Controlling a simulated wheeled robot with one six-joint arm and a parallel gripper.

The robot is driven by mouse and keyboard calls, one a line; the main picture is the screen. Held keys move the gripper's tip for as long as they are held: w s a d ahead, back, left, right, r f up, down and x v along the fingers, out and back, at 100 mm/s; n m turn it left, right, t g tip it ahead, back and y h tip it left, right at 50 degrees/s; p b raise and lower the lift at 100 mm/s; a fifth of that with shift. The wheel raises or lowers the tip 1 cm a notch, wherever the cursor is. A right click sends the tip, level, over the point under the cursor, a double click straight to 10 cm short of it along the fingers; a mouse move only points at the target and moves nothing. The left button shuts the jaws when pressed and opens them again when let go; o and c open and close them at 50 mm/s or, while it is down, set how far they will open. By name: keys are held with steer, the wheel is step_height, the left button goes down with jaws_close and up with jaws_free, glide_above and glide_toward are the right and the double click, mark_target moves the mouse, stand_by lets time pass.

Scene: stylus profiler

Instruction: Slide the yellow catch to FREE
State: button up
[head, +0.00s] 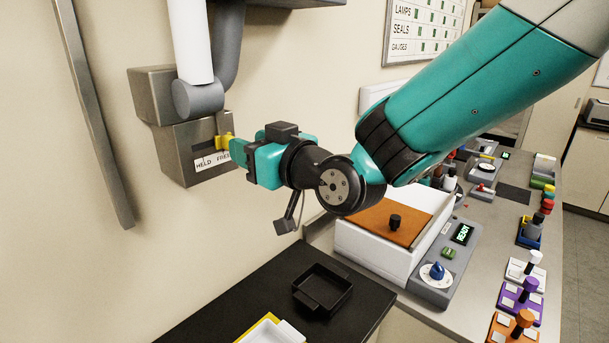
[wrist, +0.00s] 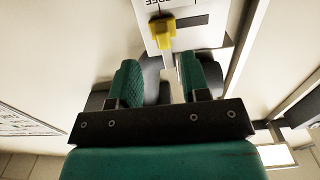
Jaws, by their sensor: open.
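The yellow catch (head: 225,140) sticks out of a slot in the grey metal wall box (head: 179,152). It stands above the FREE end of the white label (head: 212,161), with HELD to its left. In the wrist view the catch (wrist: 163,31) lies just beyond my fingertips, with the dark slot running to its right and part of the word FREE at the top edge. My gripper (head: 236,148) is right in front of the catch.
A white pipe (head: 189,40) and grey pipe run down to the box. Below are a black counter (head: 262,284) with a black tray (head: 322,290), and a white instrument with an orange top (head: 398,215). The wall around the box is mostly bare.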

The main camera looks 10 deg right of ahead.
steer(key=b+v, duration=0.6)
steer(key=v, duration=0.7)
steer(key=shift+r, duration=0.15)
stand_by(0.9)
